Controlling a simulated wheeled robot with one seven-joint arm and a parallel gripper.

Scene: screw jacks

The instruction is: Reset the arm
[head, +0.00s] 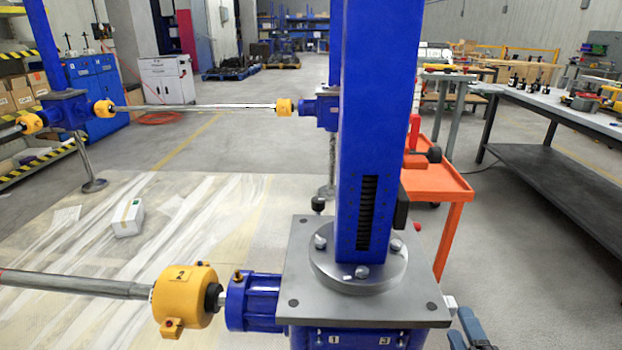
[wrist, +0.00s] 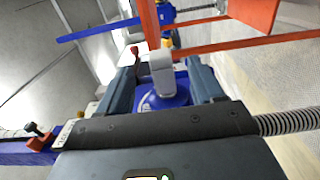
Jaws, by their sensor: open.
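My gripper (head: 463,325) is at the lower right of the head view, just right of the near screw jack (head: 362,340). Its two blue-grey fingers are apart. In the wrist view my gripper (wrist: 162,60) is open, and a light grey block (wrist: 162,72) on a rounded blue housing (wrist: 165,97) shows between the fingers. I cannot tell whether the fingers touch it. A small pale block (head: 450,304) also shows at the jack's right side in the head view. The jack has a grey top plate and an upright blue column (head: 380,110). Most of my arm is out of view.
A yellow coupling (head: 185,300) and grey shaft (head: 75,286) run left from the near jack. An orange cart (head: 445,180) stands behind it. A dark workbench (head: 560,110) is at right. A small white box (head: 128,217) lies on the floor covering.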

